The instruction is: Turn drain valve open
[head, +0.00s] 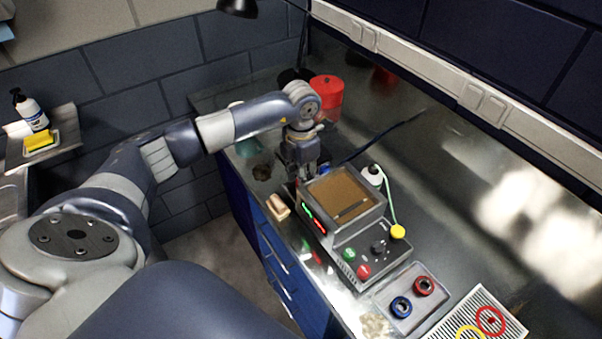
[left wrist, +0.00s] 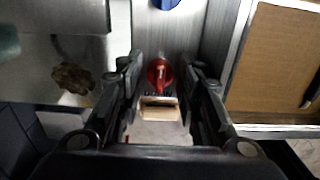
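In the left wrist view, a red valve knob (left wrist: 159,74) with a raised ridge sits on a grey metal panel, between my left gripper's fingers. A blue knob (left wrist: 167,3) is cut off at the top edge. My left gripper (left wrist: 160,80) is open, with a finger on each side of the red knob and visible gaps. In the head view, my left gripper (head: 302,172) points down at the far left side of the bench machine (head: 345,225) and hides the knobs there. My right gripper is not in view.
The machine has a brown-floored basin (head: 340,192) and buttons in front. A red canister (head: 327,95) stands at the far end. A tray with rings (head: 400,325) lies to the right. The back of the bench is mostly clear.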

